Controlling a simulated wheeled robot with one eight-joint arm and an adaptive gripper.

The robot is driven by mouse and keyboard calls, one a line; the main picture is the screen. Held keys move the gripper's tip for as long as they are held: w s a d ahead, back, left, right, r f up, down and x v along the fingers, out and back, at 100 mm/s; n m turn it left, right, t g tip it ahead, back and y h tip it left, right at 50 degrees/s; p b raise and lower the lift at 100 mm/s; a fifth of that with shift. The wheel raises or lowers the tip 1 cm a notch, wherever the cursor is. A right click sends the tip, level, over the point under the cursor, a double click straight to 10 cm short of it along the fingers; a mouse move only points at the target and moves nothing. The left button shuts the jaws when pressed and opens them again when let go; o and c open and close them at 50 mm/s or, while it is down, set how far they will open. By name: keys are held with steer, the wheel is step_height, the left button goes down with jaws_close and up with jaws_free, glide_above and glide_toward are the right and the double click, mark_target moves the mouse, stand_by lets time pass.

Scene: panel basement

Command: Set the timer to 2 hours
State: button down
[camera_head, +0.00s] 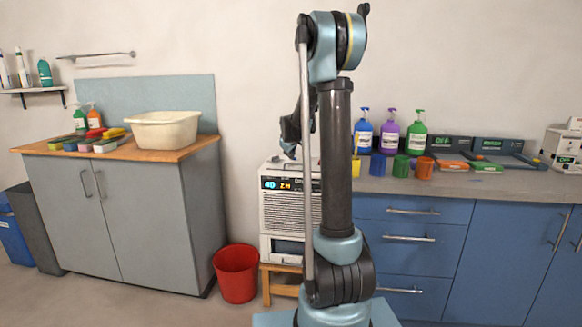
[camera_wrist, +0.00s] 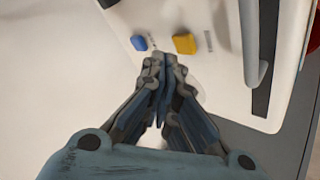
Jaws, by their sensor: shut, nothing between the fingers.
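A white appliance (camera_head: 290,215) with a front grille stands on a small wooden stool. Its dark display (camera_head: 284,184) shows a blue 40 and orange characters that seem to begin with 2, too small to read surely. In the wrist view, the appliance's top panel (camera_wrist: 235,95) carries a blue button (camera_wrist: 139,43) and a yellow button (camera_wrist: 185,44). My gripper (camera_wrist: 165,58) is shut and empty, its fingertips just below and between the two buttons in the picture. Contact cannot be told. In the head view my gripper (camera_head: 289,152) is above the appliance's top, partly beside my arm.
A grey handle (camera_wrist: 257,55) and dark slot lie right of the yellow button. A red bucket (camera_head: 236,273) stands left of the wooden stool (camera_head: 280,280). Blue drawers (camera_head: 410,235) stand on the right, a grey cabinet (camera_head: 130,210) on the left.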

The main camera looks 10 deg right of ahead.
steer(key=shift+r, duration=2.45)
steer(key=shift+s, duration=0.1)
steer(key=shift+s, duration=0.35)
steer(key=s+f+m+g, duration=0.2)
steer(key=s, duration=1.3)
steer(key=s+f+m+g, duration=0.2)
steer(key=s, duration=1.4)
steer(key=s+f+m+g, duration=0.1)
steer(key=s+f, duration=0.3)
steer(key=s, duration=0.4)
steer(key=s+f+m+g, duration=0.1)
steer(key=s+f, duration=0.3)
steer(key=s, duration=0.4)
steer(key=s+f+m+g+y, duration=0.1)
steer(key=s+f, duration=0.3)
steer(key=s, duration=0.4)
steer(key=shift+s+f+m, duration=0.3)
steer(key=shift+s, duration=0.05)
